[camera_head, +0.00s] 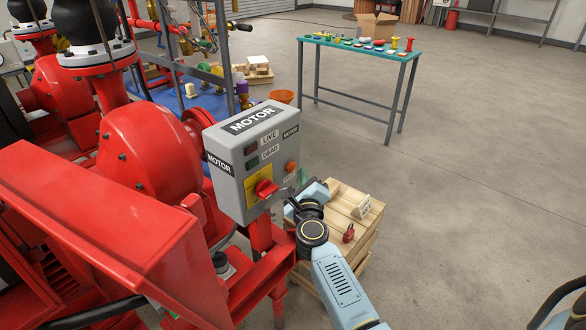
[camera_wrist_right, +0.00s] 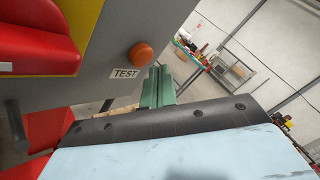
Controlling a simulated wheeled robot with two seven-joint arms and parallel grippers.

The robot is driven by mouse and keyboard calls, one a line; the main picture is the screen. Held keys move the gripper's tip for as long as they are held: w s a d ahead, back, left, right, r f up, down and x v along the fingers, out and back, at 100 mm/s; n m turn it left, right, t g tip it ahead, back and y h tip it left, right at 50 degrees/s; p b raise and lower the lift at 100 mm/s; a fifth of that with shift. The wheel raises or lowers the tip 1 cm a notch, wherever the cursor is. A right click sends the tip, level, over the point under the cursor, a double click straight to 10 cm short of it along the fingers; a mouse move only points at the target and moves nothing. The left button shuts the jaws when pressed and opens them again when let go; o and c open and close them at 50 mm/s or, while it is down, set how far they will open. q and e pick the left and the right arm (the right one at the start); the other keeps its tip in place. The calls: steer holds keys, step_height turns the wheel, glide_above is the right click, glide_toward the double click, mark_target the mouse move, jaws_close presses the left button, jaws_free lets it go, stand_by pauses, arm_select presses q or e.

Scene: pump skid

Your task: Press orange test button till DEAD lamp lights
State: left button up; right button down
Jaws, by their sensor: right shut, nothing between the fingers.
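The grey motor box (camera_head: 228,183) stands on a red post. The orange test button (camera_head: 291,166) is on the right of its face and also shows in the wrist view (camera_wrist_right: 141,55), above a TEST label (camera_wrist_right: 126,73). The DEAD lamp (camera_head: 252,165) looks dark green and unlit; the LIVE lamp (camera_head: 251,146) above it looks dark red. A red rotary switch (camera_head: 264,187) sits on a yellow plate. My right gripper (camera_head: 303,177) is shut and empty, just right of and below the button. Its green fingers (camera_wrist_right: 157,88) look apart from the button. My left gripper is out of view.
A wooden crate (camera_head: 345,207) with a red padlock (camera_head: 348,233) and a small tag stands behind my right wrist. Red pump equipment (camera_head: 150,150) fills the left. A green-topped table (camera_head: 365,55) stands farther back; the floor at right is open.

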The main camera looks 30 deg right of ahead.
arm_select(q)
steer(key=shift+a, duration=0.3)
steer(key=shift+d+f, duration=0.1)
arm_select(e)
steer(key=shift+w+a, duration=0.2)
steer(key=shift+w, duration=0.2)
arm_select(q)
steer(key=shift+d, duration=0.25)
